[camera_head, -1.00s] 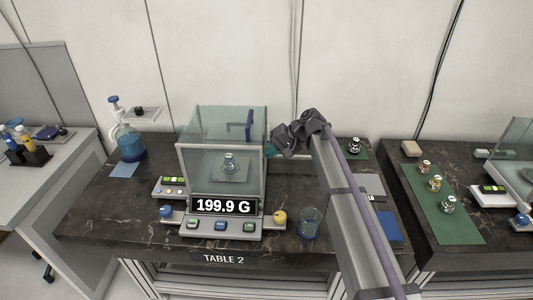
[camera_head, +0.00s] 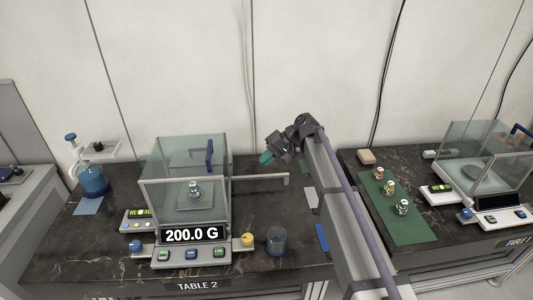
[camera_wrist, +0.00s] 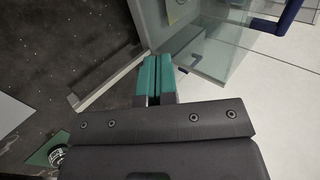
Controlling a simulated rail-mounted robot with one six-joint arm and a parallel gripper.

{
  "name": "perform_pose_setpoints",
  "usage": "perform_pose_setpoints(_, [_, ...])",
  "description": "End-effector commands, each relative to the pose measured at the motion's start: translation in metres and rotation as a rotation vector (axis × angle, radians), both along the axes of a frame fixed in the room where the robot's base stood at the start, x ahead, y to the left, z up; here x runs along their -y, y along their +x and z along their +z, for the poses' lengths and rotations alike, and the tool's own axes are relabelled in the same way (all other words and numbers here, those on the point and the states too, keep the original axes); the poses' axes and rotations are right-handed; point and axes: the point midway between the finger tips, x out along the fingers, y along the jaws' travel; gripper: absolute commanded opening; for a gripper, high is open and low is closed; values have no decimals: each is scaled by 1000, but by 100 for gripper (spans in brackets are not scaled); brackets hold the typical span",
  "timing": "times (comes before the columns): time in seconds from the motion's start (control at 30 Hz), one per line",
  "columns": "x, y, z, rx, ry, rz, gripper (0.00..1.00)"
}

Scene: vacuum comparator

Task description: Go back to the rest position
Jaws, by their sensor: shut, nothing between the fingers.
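My gripper (camera_head: 267,158) is in the air to the right of the glass balance case, above the back of table 2. In the wrist view its teal fingertips (camera_wrist: 155,75) are together with nothing between them. The balance (camera_head: 187,205) on table 2 holds a metal weight (camera_head: 194,190) on its pan, and its display (camera_head: 191,235) reads 200.0 G. A pale bar extends from the case to the right, below my gripper. The case also shows at the top of the wrist view (camera_wrist: 205,45).
On the right-hand table, several weights lie on a green mat (camera_head: 405,228), beside a second balance (camera_head: 490,175). A small weight (camera_wrist: 57,155) shows below my gripper.

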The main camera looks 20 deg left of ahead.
Motion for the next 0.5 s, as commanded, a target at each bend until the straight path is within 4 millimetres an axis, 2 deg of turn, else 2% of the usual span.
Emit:
perform_pose_setpoints(0.17, [5, -1, -5, 16, -30, -2, 0])
perform_pose_setpoints(0.27, [42, -29, -19, 76, -139, -9, 0])
perform_pose_setpoints(0.37, [121, -58, -35, 148, -283, -60, 0])
perform_pose_setpoints(0.4, [159, -70, -40, 174, -344, -90, 0])
perform_pose_setpoints(0.47, [216, -88, -46, 207, -436, -141, 0])
perform_pose_setpoints(0.5, [254, -102, -49, 225, -495, -176, 0])
